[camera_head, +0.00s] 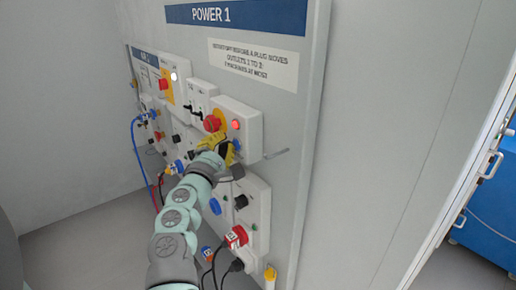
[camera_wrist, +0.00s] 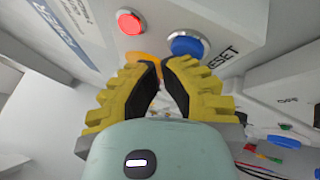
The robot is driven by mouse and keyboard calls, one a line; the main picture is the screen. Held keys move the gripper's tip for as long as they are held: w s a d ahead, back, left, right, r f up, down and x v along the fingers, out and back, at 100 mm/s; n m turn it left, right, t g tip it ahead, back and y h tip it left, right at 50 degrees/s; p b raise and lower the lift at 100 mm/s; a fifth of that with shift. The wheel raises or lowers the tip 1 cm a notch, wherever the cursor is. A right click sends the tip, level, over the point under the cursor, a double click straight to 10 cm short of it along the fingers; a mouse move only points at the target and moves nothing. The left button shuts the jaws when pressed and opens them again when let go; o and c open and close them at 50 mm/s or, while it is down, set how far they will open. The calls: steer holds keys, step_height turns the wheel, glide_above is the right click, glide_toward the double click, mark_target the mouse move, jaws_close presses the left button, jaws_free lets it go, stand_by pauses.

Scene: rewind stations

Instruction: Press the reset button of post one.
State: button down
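The blue reset button (camera_wrist: 187,45) sits on a white box, with the word RESET beside it in the wrist view. A lit red lamp (camera_wrist: 129,22) is on the same box and also shows in the head view (camera_head: 236,124). My gripper (camera_wrist: 162,64) has yellow fingers with black pads. Its tips are close together and empty, just below and left of the button in the wrist view. I cannot tell whether they touch the box. In the head view my gripper (camera_head: 217,142) is at the box's lower part and largely covers the button.
The box hangs on a grey panel with a POWER 1 sign (camera_head: 235,16). A red mushroom knob (camera_head: 212,123) is at the lamp's left. Below are an outlet box (camera_head: 259,205) and a red plug (camera_head: 236,237) with cables. The grey wall at the right is bare.

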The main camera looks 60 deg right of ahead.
steer(key=shift+d, duration=0.2)
steer(key=shift+a, duration=0.1)
stand_by(0.4)
steer(key=shift+w+a, duration=0.2)
steer(key=shift+a, duration=0.5)
steer(key=shift+w+a, duration=0.25)
steer(key=shift+a, duration=0.55)
steer(key=shift+w+a, duration=0.25)
steer(key=shift+a, duration=0.55)
steer(key=shift+w+a, duration=0.25)
steer(key=shift+a, duration=0.55)
